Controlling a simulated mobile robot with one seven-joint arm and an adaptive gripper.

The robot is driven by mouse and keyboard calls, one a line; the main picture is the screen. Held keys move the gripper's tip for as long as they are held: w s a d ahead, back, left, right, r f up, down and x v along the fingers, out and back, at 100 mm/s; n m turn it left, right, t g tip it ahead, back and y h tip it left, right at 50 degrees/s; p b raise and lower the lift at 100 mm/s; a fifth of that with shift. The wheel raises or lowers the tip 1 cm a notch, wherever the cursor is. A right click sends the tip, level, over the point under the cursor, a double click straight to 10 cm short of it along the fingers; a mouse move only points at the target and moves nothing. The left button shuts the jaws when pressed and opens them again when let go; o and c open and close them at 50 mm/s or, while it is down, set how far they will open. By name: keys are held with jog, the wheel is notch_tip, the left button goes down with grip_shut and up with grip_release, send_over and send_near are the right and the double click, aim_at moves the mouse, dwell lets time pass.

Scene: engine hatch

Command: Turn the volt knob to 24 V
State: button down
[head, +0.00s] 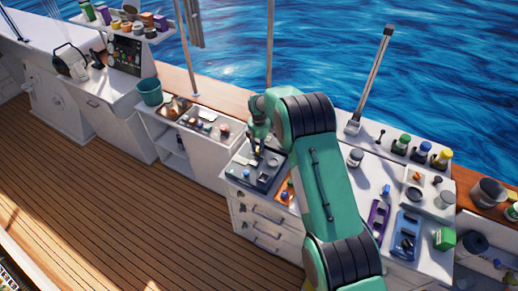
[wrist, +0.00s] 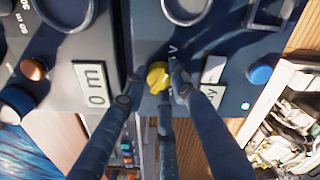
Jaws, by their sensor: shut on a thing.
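The yellow knob (wrist: 157,74) sits on a dark blue-grey panel (wrist: 205,48), with a letter "V" printed close beside it. The rest of its scale is hidden or too small to read. My gripper (wrist: 158,92) has its dark fingers closed around the knob, covering part of it. In the head view my gripper (head: 258,151) reaches down onto the dark panel (head: 268,179) on the white cabinet; the knob is too small to make out clearly there.
An orange-brown knob (wrist: 34,69) is left. Jars and tools crowd the worktop; the wooden deck (head: 125,215) is clear.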

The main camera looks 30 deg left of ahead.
jog(key=shift+m+b, duration=0.4)
jog(key=shift+b, duration=0.05)
jog(key=m+b, duration=0.3)
jog(key=m, duration=0.1)
jog(key=shift+f+b, duration=0.1)
jog(key=shift+b, duration=0.25)
jog(key=m+b, duration=0.3)
jog(key=m, duration=0.3)
jog(key=shift+m, duration=0.3)
jog(key=m+b, duration=0.1)
jog(key=m, duration=0.4)
jog(key=shift+m+b, duration=0.3)
jog(key=shift+b, duration=0.05)
jog(key=m+b, duration=0.1)
jog(key=m, duration=0.4)
jog(key=shift+m, duration=0.4)
jog(key=c, duration=1.4)
grip_release()
